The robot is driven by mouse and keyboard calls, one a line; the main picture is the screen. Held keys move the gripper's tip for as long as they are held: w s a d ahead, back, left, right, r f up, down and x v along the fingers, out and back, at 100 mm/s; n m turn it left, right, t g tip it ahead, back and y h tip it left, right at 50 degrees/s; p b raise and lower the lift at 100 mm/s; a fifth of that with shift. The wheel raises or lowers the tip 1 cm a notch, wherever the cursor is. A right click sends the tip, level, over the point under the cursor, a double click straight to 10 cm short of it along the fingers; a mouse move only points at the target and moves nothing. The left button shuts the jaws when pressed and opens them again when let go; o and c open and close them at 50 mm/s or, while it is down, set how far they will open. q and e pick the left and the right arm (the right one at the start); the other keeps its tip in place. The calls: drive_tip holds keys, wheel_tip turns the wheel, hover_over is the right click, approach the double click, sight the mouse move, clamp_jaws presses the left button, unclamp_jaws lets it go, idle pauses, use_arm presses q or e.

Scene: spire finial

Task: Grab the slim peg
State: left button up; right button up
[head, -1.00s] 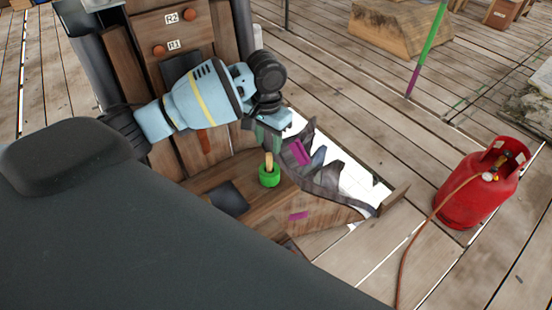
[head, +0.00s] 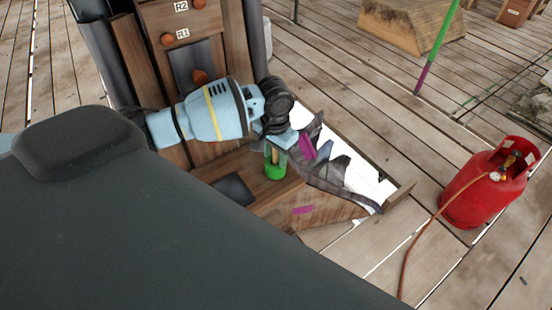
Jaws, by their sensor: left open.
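The slim peg (head: 275,156) is a light wooden stick standing upright in a green ring-shaped holder (head: 275,172) on a brown wooden block. My left gripper (head: 275,152) is open and points down right over the holder, with its fingers about the peg's top. The fingers and wrist hide most of the peg, and I cannot tell whether they touch it. My right gripper is out of view.
A wooden panel with knobs marked R1 and R2 (head: 183,34) stands behind my left arm. Dark jagged pieces (head: 335,180) and a magenta piece (head: 308,147) lie close right of the gripper. A red gas cylinder (head: 487,185) with a hose stands on the plank floor at right.

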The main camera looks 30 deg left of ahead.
use_arm(q)
drive_tip(key=shift+c, duration=0.2)
clamp_jaws()
wheel_tip(320, 180, up, 10)
drive_tip(key=shift+f+p, duration=0.25)
drive_tip(key=shift+p, duration=0.2)
drive_tip(key=shift+d+r, duration=0.1)
drive_tip(key=shift+r, duration=0.1)
